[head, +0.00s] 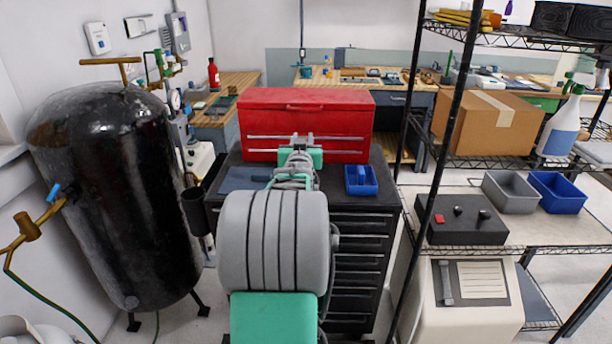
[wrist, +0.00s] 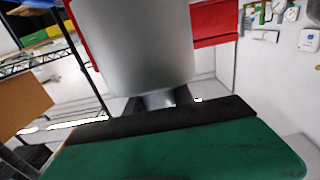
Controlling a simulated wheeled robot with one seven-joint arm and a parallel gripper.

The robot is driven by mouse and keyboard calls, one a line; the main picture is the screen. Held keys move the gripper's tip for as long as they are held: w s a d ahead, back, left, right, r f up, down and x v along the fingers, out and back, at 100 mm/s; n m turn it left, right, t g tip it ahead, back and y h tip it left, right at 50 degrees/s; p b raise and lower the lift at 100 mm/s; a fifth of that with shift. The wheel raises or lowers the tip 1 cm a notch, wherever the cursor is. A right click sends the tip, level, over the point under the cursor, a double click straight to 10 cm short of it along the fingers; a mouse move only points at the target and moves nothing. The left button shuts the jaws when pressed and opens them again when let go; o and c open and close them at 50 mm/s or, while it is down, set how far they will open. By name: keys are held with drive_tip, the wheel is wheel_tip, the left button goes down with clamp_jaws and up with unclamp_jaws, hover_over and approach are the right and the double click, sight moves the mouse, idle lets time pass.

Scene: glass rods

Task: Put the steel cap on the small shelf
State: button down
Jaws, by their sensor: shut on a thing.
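In the wrist view a smooth silver-grey cylinder, which I take as the steel cap (wrist: 145,45), fills the top middle. My gripper (wrist: 157,101) has its dark fingers at the cylinder's lower end and is shut on it. In the head view my gripper (head: 300,142) is small, beyond my large grey arm link, in front of the red toolbox. The cap cannot be made out clearly there. I cannot tell which surface is the small shelf; a black wire rack (head: 533,248) with several levels stands at the right.
The red toolbox (head: 309,121) sits on a dark drawer cabinet (head: 361,222), with a blue bin (head: 361,181) beside it. A black tank (head: 110,200) stands left. The rack holds a cardboard box (head: 487,122), a grey bin (head: 510,192) and a dark box with knobs (head: 462,230).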

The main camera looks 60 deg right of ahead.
drive_tip(key=shift+w+d+f+p, duration=0.6)
drive_tip(key=shift+d+f+p, duration=0.15)
drive_tip(key=shift+d+f, duration=1.45)
drive_tip(key=shift+w+d+f+p, duration=0.55)
drive_tip(key=shift+d+f+p, duration=0.15)
drive_tip(key=shift+d+f, duration=1.4)
drive_tip(key=shift+w+d+f+p, duration=0.6)
drive_tip(key=shift+d+f+p, duration=0.15)
drive_tip(key=shift+d+f, duration=1.45)
drive_tip(key=c, duration=1.1)
unclamp_jaws()
drive_tip(key=shift+a, duration=0.1)
